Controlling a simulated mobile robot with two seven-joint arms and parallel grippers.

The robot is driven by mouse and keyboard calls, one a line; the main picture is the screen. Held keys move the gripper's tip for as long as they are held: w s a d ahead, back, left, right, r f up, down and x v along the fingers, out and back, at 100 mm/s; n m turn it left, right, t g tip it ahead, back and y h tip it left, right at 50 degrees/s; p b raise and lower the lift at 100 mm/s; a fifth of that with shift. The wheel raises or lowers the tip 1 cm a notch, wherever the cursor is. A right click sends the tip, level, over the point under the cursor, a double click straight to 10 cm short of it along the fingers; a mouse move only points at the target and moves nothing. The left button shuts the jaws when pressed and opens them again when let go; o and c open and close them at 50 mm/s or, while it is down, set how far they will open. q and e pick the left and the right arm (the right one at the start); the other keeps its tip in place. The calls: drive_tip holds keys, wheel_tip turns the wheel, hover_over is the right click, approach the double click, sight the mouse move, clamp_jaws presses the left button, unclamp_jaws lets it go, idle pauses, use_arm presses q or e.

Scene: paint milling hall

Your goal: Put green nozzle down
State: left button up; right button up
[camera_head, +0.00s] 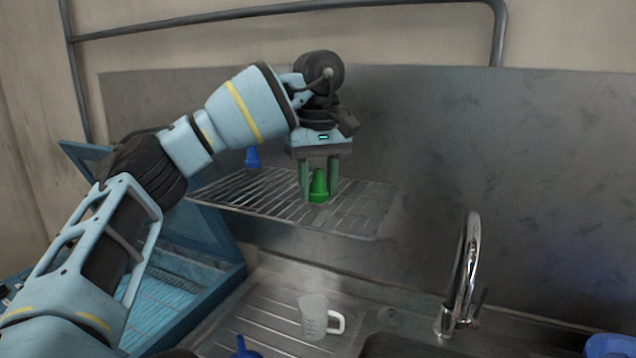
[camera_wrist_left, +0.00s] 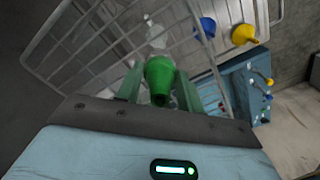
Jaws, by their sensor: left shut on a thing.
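The green nozzle (camera_head: 318,186) is a small cone between the fingers of my left gripper (camera_head: 319,190). The gripper points down over the wire rack (camera_head: 270,200), and its fingers are shut on the nozzle. In the left wrist view the green nozzle (camera_wrist_left: 159,80) sits between the two green-grey fingers, with rack wires behind it. The nozzle's lower end is at or just above the rack wires; I cannot tell whether it touches them. My right gripper is in neither view.
A blue nozzle (camera_head: 252,157) stands on the rack's left part; a yellow one (camera_wrist_left: 244,35) shows in the wrist view. Below are a clear measuring jug (camera_head: 314,318) on the drainboard, a tap (camera_head: 468,275) and a blue crate (camera_head: 228,262). The rack's right part is free.

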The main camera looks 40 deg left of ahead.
sight(318, 169)
use_arm(q)
drive_tip(key=shift+f, duration=0.1)
drive_tip(key=o, duration=1)
drive_tip(key=shift+r, duration=6.15)
